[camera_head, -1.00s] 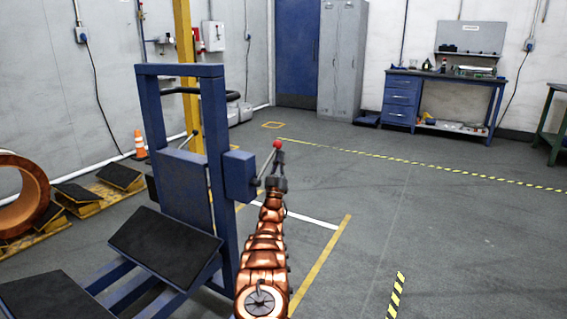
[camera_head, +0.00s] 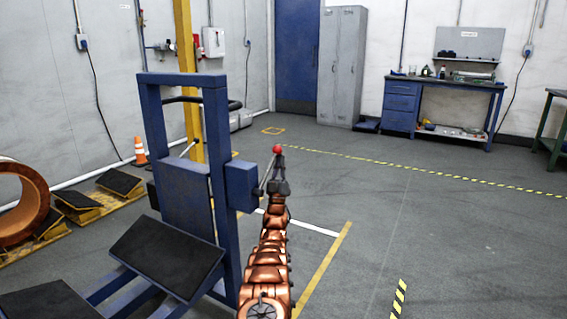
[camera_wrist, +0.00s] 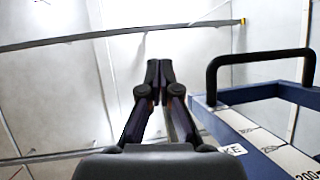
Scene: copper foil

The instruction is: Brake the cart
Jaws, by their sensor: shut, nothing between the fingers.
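The cart is a blue frame (camera_head: 225,230) with black padded cradles (camera_head: 165,255) in front. A blue box (camera_head: 241,187) sits on its right post, and a thin lever with a red knob (camera_head: 277,149) rises from the box's right side. My gripper (camera_head: 279,160) is shut and empty, its tips at or just below the knob; I cannot tell if they touch. In the wrist view my shut fingers (camera_wrist: 159,65) point upward. The cart's black handle (camera_wrist: 262,55) and a partly hidden label ending in "KE" (camera_wrist: 233,150) are to their right. The knob is not visible there.
A copper coil (camera_head: 30,205) rests on yellow-black blocks at left. An orange cone (camera_head: 140,150) stands by the wall. A yellow post (camera_head: 185,60) is behind the cart. A blue workbench (camera_head: 445,88) is at the back. The floor to the right is clear.

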